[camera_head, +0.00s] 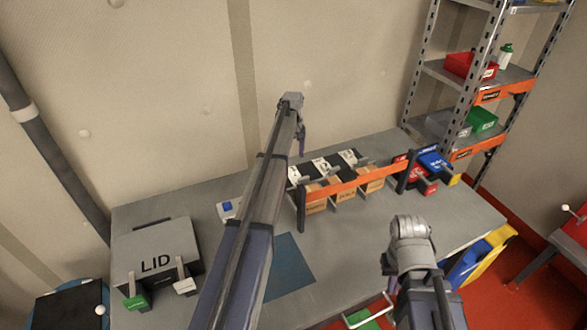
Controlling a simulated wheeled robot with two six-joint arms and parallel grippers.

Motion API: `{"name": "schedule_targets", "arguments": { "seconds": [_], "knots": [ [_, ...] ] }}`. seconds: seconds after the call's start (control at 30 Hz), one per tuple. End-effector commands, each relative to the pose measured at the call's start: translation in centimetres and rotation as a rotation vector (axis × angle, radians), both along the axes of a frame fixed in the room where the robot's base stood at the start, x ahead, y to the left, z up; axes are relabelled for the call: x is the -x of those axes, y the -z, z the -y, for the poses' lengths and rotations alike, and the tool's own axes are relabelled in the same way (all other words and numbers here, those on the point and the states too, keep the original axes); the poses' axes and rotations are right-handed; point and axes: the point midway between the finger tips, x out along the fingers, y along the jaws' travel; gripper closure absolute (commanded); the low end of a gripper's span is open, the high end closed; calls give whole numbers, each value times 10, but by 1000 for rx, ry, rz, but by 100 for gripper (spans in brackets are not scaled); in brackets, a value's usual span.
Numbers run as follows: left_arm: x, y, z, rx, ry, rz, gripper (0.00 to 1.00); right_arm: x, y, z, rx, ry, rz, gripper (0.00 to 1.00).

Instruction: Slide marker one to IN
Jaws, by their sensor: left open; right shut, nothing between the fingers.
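A rack with an orange front rail (345,184) stands on the grey table and holds several brown boxes (346,192) with black tops and white labels. The label prints are too small to read, so I cannot tell which part is marker one or where IN is. My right arm is bent at the lower right, in front of the rack.
A grey box marked LID (155,246) stands at the left, with a green tab (136,302) and a white tab (185,286). A blue mat (287,268) lies on the table. Red and blue bins (433,161) stand right of the rack. Shelving (443,76) stands behind at the right.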

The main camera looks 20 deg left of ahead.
Motion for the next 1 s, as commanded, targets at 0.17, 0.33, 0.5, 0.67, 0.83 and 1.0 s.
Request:
{"name": "schedule_targets", "arguments": {
  "seconds": [0.17, 0.33, 0.5, 0.67, 0.83, 1.0],
  "knots": [
    [0, 24, 0, 0, 0, 0, 28, 0, 24, 0, 0, 1, 0, 100],
    [0, 46, 0, 0, 0, 0, 28, 0, 46, 0, 0, 1, 0, 100],
    [0, 65, 0, 0, 0, 0, 28, 0, 65, 0, 0, 2, 0, 100],
    [0, 71, 0, 0, 0, 0, 28, 0, 71, 0, 0, 2, 0, 100],
    [0, 70, 0, 0, 0, 0, 28, 0, 70, 0, 0, 1, 0, 100],
    [0, 70, 0, 0, 0, 0, 38, 0, 70, 0, 0, 1, 0, 100]
  ]
}}
